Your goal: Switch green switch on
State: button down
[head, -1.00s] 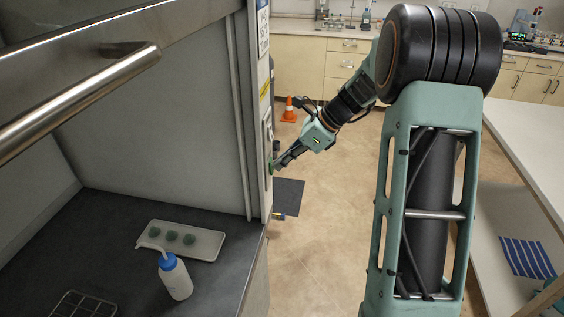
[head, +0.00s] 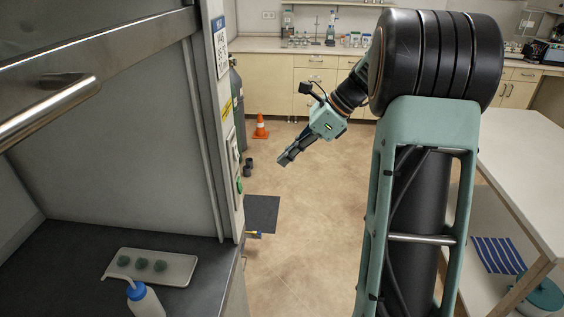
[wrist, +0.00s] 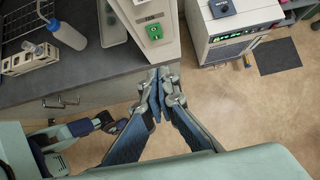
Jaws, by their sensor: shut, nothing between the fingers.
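The green switch (head: 239,184) is on the narrow white front post of the fume hood, low on its panel. My gripper (head: 284,160) is shut and empty, to the right of the post and clear of the switch. In the wrist view its fingertips (wrist: 160,74) meet below the switch plate, with a gap between them and the plate.
The hood's dark worktop (head: 60,250) holds a white tray (head: 180,270) and a blue-capped bottle (head: 146,300). A metal bar (head: 50,105) crosses the upper left. A white table (head: 525,150) stands at right. An orange cone (head: 260,127) stands behind. The floor between is open.

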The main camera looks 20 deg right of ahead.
aim_at(240, 185)
jog(key=s+d+f+m+t+y+b, duration=0.1)
jog(key=d+f+m+t+y+b, duration=0.2)
jog(key=m, duration=1.5)
notch_tip(240, 185, down, 7)
jog(key=d+y+b, duration=0.1)
jog(key=y+b, duration=0.3)
jog(key=y, duration=0.1)
jog(key=shift+s+d, duration=0.15)
jog(key=shift+s, duration=0.25)
jog(key=shift+r, duration=0.1)
jog(key=p+x, duration=0.1)
jog(key=x, duration=1.3)
jog(key=shift+w+r, duration=0.15)
jog(key=shift+r, duration=0.15)
jog(key=shift+y, duration=0.3)
